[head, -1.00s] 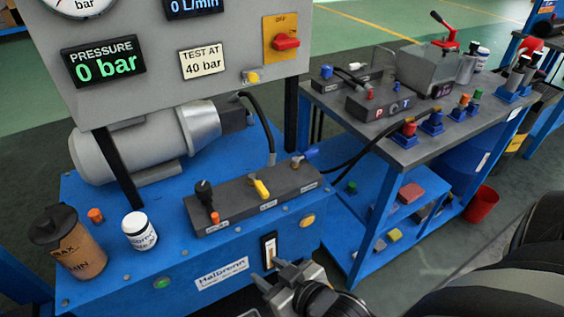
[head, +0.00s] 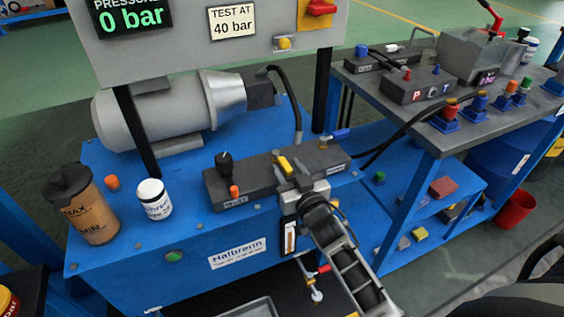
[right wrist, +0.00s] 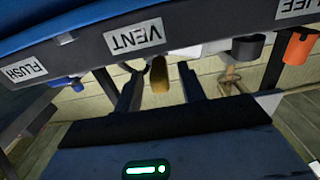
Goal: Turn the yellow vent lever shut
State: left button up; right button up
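The yellow vent lever (head: 285,164) sits on the dark valve block (head: 232,184) on the front of the blue bench. In the right wrist view the yellow lever (right wrist: 159,75) hangs below the upside-down VENT label (right wrist: 135,37). My right gripper (head: 299,182) is at the block's front edge by the lever. In the right wrist view its two fingers (right wrist: 150,84) are apart, one on each side of the lever, with visible gaps. Part of the lever is hidden by the gripper in the head view. My left gripper is not in view.
A black-knobbed lever (head: 224,163) and an orange knob (head: 234,191) stand left on the block; a blue lever (head: 340,134) is at its right end. A white jar (head: 154,199) and brown canister (head: 88,208) stand on the bench. The display reads 0 bar.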

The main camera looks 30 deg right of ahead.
aim_at(280, 159)
jog(key=shift+w+d, duration=0.1)
jog(key=shift+w, duration=1.85)
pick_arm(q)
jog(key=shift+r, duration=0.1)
pick_arm(e)
grip_shut()
